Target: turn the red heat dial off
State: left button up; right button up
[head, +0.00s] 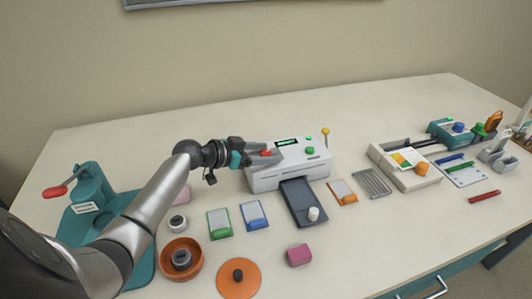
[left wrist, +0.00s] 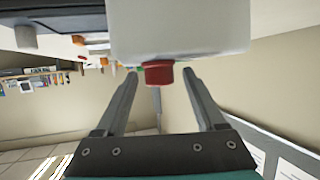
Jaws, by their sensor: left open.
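The white laminator (head: 283,175) stands on the table with a small lit display, a green knob (head: 309,151) and the red heat dial (head: 265,153) on top. My left gripper (head: 268,150) reaches in over the laminator's left part, its fingers at the red dial. In the left wrist view the red dial (left wrist: 159,74) sticks out from the white housing (left wrist: 180,28), between the tips of the open fingers (left wrist: 160,84). My right gripper is not in view.
A dark tray (head: 298,196) with a white knob sits in front of the laminator. A yellow-tipped lever (head: 326,131) stands at its right. Colored cards, an orange bowl (head: 168,272) and a pink block (head: 299,255) lie nearer. The table behind the laminator is clear.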

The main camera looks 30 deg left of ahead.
pick_arm(q)
jog(key=shift+w+d+f, duration=0.1)
jog(key=shift+w+d, duration=0.05)
jog(key=shift+w, duration=0.1)
jog(key=shift+c, duration=0.3)
grip_shut()
